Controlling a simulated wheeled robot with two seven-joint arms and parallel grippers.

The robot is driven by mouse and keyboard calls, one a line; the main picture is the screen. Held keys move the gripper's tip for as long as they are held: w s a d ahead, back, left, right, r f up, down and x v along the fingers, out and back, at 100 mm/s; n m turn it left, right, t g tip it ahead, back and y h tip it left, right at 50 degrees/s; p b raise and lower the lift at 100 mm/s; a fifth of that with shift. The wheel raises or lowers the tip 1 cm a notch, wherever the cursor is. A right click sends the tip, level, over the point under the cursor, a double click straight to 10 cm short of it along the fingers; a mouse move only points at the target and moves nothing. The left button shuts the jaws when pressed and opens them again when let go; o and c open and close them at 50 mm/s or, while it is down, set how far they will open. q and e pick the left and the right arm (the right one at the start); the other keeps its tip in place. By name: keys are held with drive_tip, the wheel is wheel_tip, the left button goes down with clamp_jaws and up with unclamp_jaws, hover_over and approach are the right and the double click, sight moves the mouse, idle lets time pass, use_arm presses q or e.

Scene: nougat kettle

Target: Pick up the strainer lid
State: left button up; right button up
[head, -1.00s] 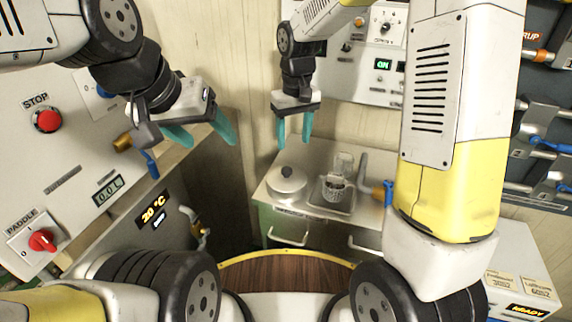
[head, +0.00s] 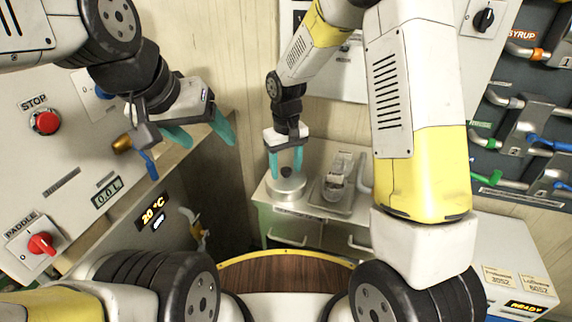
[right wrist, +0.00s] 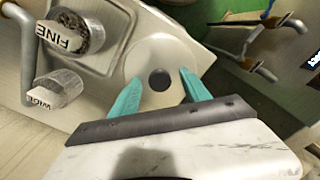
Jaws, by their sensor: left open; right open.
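The strainer lid (head: 287,193) is a round pale metal lid with a dark knob, lying on the steel counter at the back. It also shows in the right wrist view (right wrist: 158,56), with its dark round knob seen from above. My right gripper (head: 286,174) points down over the lid, open, with one teal finger on each side of the knob. In the right wrist view the fingers stand clear of the knob; I cannot tell whether their tips touch the lid. My left gripper (head: 208,143) is open and empty at the left, far from the lid.
Two strainers, tagged FINE (right wrist: 60,38) and WIDE (right wrist: 50,95), sit in a tray right of the lid in the head view. A grey pipe (right wrist: 27,55) rises beside the tray. A round wooden-looking surface (head: 285,275) with a yellow rim lies in front of the counter.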

clamp_jaws()
idle(1.4)
